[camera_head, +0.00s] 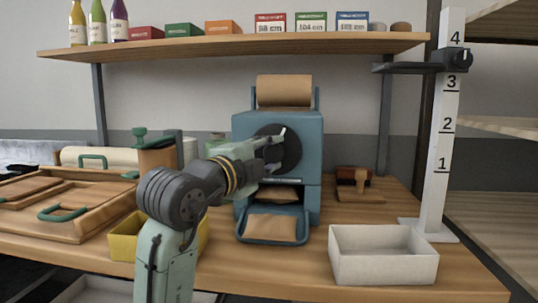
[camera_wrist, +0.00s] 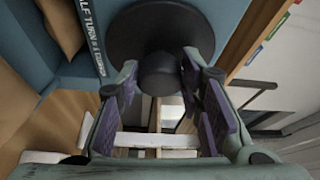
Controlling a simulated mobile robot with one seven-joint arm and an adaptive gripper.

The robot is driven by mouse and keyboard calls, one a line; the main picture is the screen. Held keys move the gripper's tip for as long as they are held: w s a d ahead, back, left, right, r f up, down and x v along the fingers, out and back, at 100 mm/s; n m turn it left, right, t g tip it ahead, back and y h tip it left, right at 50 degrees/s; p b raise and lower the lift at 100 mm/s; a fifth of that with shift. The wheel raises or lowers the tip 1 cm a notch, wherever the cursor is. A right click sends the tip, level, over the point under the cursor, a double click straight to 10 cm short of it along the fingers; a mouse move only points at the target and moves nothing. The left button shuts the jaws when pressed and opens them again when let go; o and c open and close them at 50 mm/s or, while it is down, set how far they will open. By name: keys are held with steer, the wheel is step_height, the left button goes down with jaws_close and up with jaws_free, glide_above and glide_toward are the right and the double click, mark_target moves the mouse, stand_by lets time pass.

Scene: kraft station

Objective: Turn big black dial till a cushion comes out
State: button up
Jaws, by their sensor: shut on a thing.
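The big black dial (camera_head: 290,156) is on the front of the blue machine (camera_head: 245,128). In the wrist view the dial (camera_wrist: 150,22) is a dark disc with a round knob (camera_wrist: 160,76) standing out from its middle. My gripper (camera_head: 276,140) reaches the dial from the left; in the wrist view its two purple-padded fingers (camera_wrist: 162,88) stand on either side of the knob, shut on it. A brown paper cushion (camera_head: 270,229) lies in the blue tray (camera_head: 244,238) below the machine. More brown paper (camera_head: 278,194) shows in the slot above the tray.
A brown paper roll (camera_head: 284,91) sits on top of the machine. A white bin (camera_head: 383,275) stands at the front right, and a yellow bin (camera_head: 122,246) is partly behind my arm. A wooden case (camera_head: 75,225) lies left. A white numbered post (camera_head: 447,190) stands right.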

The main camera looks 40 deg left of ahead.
steer(key=shift+m+g, duration=0.3)
steer(key=shift+m, duration=0.2)
steer(key=o, duration=1.2)
steer(key=s, duration=0.4)
steer(key=s+d, duration=0.1)
steer(key=s, duration=0.3)
steer(key=s+d, duration=0.1)
steer(key=s, duration=0.3)
